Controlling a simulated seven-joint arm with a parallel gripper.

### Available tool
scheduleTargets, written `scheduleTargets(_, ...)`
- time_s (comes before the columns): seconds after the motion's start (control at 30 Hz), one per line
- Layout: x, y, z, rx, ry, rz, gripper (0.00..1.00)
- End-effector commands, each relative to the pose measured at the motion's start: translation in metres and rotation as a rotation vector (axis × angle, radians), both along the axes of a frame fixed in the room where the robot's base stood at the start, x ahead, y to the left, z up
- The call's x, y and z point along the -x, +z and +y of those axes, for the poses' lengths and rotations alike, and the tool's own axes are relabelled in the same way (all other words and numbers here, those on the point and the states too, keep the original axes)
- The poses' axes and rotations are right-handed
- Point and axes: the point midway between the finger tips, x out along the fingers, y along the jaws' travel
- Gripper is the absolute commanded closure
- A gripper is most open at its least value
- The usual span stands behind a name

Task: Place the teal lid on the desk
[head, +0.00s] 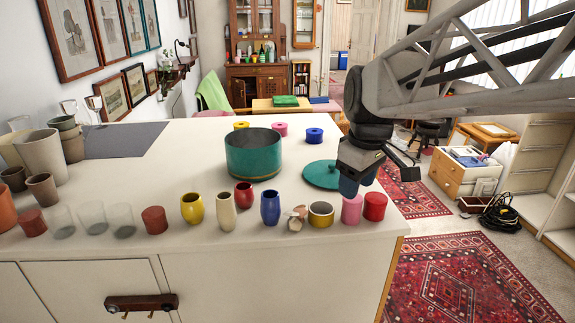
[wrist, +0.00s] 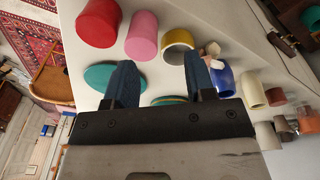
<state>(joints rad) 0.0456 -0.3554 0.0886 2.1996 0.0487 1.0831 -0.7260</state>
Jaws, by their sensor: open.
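The teal lid (head: 320,174), a flat disc with a small knob, lies on the white worktop right of the round teal pot (head: 253,154). The pot is open on top. My gripper (head: 358,182) is at the right of the lid, near the worktop's right edge, with its blue fingers pointing down. In the wrist view the fingers (wrist: 160,75) are apart with nothing between them. The lid (wrist: 98,75) shows there partly behind the left finger. A teal rim shows low between the fingers, mostly hidden.
Pink (head: 351,209) and red (head: 375,206) cylinders, a yellow-rimmed cup (head: 321,214) and broken pieces (head: 297,217) stand along the front edge. Vases and clear glasses continue left. A blue spool (head: 314,135) is behind the lid. Bare worktop (head: 130,175) lies left of the pot.

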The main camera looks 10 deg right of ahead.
Motion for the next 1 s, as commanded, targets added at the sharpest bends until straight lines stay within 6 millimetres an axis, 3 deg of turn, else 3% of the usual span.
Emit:
scheduleTargets(0.1,0.035,-0.013,0.003,-0.006,-0.120,-0.016,0.50)
scheduleTargets(0.5,0.134,-0.065,0.009,-0.049,-0.518,-0.070,0.50)
scheduleTargets(0.7,0.161,-0.084,0.009,-0.070,-0.640,-0.087,0.50)
scheduleTargets(1.0,0.168,-0.090,0.010,-0.077,-0.677,-0.091,0.50)
